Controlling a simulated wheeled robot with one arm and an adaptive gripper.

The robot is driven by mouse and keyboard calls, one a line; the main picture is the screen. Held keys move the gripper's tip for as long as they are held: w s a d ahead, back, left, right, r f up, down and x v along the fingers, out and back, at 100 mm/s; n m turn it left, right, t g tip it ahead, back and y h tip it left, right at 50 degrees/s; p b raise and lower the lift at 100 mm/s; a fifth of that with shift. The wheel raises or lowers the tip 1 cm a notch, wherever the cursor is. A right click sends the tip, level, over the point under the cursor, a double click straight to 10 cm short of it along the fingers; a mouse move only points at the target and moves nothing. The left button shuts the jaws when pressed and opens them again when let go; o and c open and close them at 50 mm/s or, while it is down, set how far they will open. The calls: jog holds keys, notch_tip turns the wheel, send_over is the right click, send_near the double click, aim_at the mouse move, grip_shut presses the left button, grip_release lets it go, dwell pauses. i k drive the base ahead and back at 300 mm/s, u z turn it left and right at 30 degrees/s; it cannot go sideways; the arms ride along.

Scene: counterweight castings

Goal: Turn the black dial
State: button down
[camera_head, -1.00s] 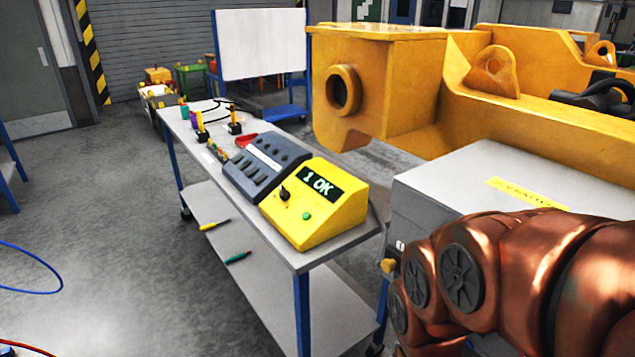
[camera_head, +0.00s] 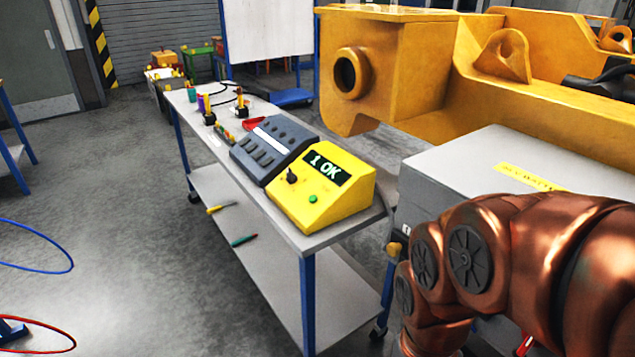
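The black dial (camera_head: 291,175) is a small knob on the sloped face of a yellow box (camera_head: 335,205). The box stands at the near end of a grey-topped cart. Its dark display (camera_head: 328,168) reads "1 OK" in light characters. A green button (camera_head: 313,199) sits below the display, right of the dial. Nothing touches the dial. My copper-coloured arm fills the lower right, to the right of the cart and apart from the box. My gripper is not in the picture.
A dark grey box with several buttons (camera_head: 270,147) stands beside the yellow box. The cart (camera_head: 316,242) has tools on its lower shelf (camera_head: 228,195). A light grey cabinet (camera_head: 455,165) and a large yellow casting (camera_head: 410,75) stand at right. The floor left of the cart is mostly clear, with blue and red cables.

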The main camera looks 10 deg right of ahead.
aim_at(292, 177)
jog(key=k, duration=0.6)
jog(key=u, duration=0.15)
jog(key=i, duration=1)
jog(key=u, duration=0.85)
